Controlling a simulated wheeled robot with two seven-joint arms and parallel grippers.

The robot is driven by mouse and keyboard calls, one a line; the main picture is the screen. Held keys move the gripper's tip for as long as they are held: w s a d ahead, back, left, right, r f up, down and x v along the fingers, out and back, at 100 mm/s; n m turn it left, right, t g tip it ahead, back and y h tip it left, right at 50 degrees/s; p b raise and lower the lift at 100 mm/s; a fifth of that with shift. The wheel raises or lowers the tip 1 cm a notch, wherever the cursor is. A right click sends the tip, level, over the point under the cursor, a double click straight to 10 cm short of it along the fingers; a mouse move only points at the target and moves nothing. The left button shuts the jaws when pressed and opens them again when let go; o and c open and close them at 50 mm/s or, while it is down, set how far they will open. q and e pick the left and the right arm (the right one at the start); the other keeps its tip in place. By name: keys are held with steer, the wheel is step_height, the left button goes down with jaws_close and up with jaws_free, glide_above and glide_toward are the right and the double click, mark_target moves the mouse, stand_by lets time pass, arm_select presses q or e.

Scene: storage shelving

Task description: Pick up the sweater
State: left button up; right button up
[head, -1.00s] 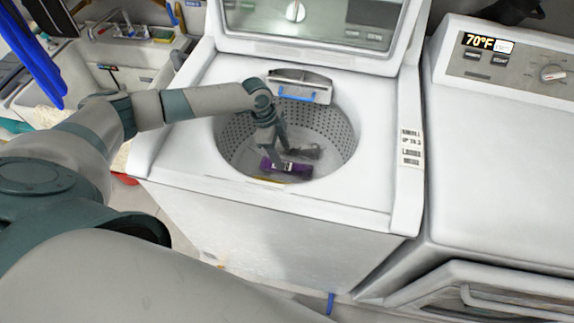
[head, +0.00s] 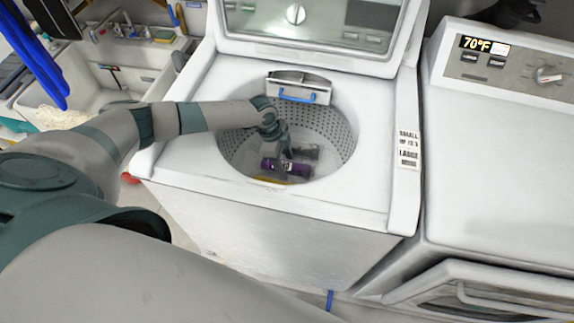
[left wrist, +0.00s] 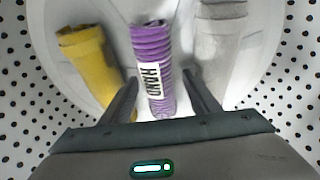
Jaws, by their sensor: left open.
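The washer drum holds several rolled garments, seen in the left wrist view: a purple ribbed roll with a white label (left wrist: 152,60) in the middle, a yellow roll (left wrist: 88,58) at left and a grey-white roll (left wrist: 218,50) at right. I cannot tell for sure which one is the sweater. My left gripper (left wrist: 160,88) is open, its two fingers on either side of the purple roll's near part. In the head view my left gripper (head: 283,158) reaches down inside the drum over the purple roll (head: 292,168). My right gripper is not in view.
The top-loading washer (head: 170,155) stands open, with its round rim and perforated wall around my left arm. A dryer (head: 500,170) stands to the right. A sink (head: 125,80) is at the back left.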

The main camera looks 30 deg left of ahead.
mark_target(285, 162)
arm_select(q)
steer(key=shift+c, duration=0.7)
steer(key=c, duration=0.9)
steer(key=shift+r, duration=0.15)
steer(key=shift+w+r, duration=0.1)
steer(key=shift+r, duration=0.55)
step_height(285, 162, up, 8)
steer(key=shift+f+b, duration=0.25)
steer(key=shift+b, duration=0.8)
steer(key=shift+r, duration=0.5)
